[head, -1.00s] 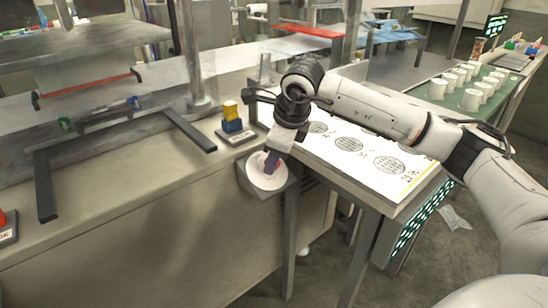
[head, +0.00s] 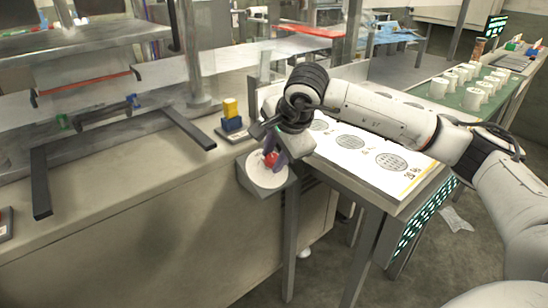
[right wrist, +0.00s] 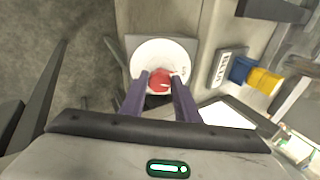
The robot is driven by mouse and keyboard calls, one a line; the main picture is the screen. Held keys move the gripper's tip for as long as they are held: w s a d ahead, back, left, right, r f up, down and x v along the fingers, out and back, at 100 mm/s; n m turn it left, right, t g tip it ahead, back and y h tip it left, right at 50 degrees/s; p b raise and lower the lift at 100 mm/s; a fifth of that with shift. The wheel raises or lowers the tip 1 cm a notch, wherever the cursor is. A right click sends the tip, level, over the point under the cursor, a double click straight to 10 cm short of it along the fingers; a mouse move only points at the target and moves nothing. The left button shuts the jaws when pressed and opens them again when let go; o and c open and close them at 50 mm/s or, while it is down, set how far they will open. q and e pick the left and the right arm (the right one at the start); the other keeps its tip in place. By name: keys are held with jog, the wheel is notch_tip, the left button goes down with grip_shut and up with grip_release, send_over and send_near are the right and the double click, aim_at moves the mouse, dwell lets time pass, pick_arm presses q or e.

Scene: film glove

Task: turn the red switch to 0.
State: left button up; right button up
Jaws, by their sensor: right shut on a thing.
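The red switch (head: 271,158) sits on a round white dial plate (head: 258,178) on a grey box at the machine's front corner. It also shows in the right wrist view (right wrist: 159,79), in the middle of the white disc (right wrist: 150,54). My right gripper (head: 272,160) is at the switch, its two dark purple fingers on either side of the red knob; the wrist view shows the fingers (right wrist: 160,88) shut on it. The fingers and wrist hide part of the knob and dial. I cannot read the dial's marks. My left gripper is not in view.
A yellow and blue block (head: 232,115) on a labelled base stands just behind the dial. A lit white inspection panel (head: 352,143) lies to the right, under my right forearm. White cups (head: 472,84) stand on a green surface farther right.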

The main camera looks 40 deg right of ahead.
jog(key=shift+n, duration=0.6)
jog(key=o, duration=1)
jog(key=shift+o, duration=0.2)
jog(key=d+v, duration=0.1)
jog(key=v, duration=0.9)
jog(key=shift+s+a+p, duration=0.15)
jog(key=shift+a+p, duration=0.2)
jog(key=shift+a, duration=0.2)
jog(key=shift+r, duration=0.1)
